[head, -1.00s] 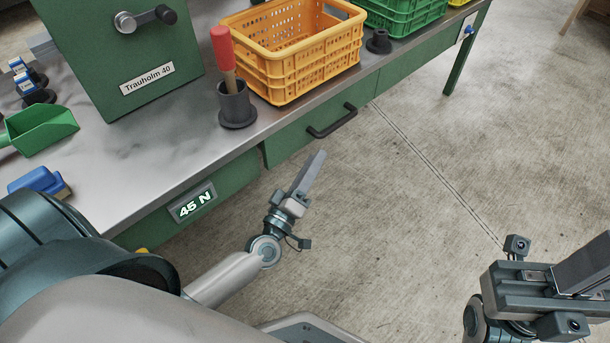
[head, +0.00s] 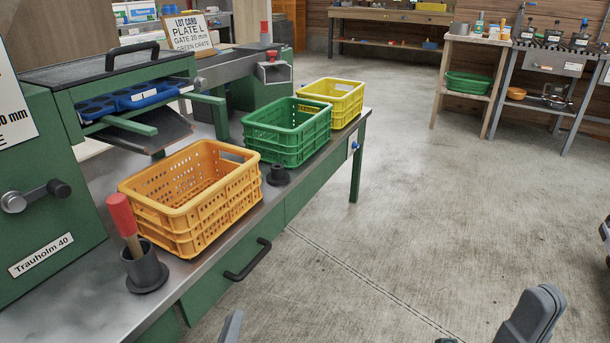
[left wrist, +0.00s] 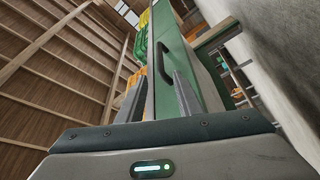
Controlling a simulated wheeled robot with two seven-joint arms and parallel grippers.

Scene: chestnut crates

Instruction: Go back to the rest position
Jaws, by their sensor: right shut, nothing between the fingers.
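My left gripper (head: 232,326) shows only as a grey fingertip at the bottom edge of the head view, beside the bench front. In the left wrist view its two fingers (left wrist: 160,98) stand apart with nothing between them, so it is open. The green bench side and crates show behind it. My right gripper (head: 532,316) is at the bottom right of the head view, over bare floor. It is shut and empty. Most of both arms is out of the picture.
The steel-topped green bench (head: 225,242) holds an orange crate (head: 185,235), a green crate (head: 290,150) and a yellow crate (head: 345,118). A red-handled tool (head: 122,215) stands in a dark cup. A black drawer handle (head: 248,262) juts out. The floor to the right is open.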

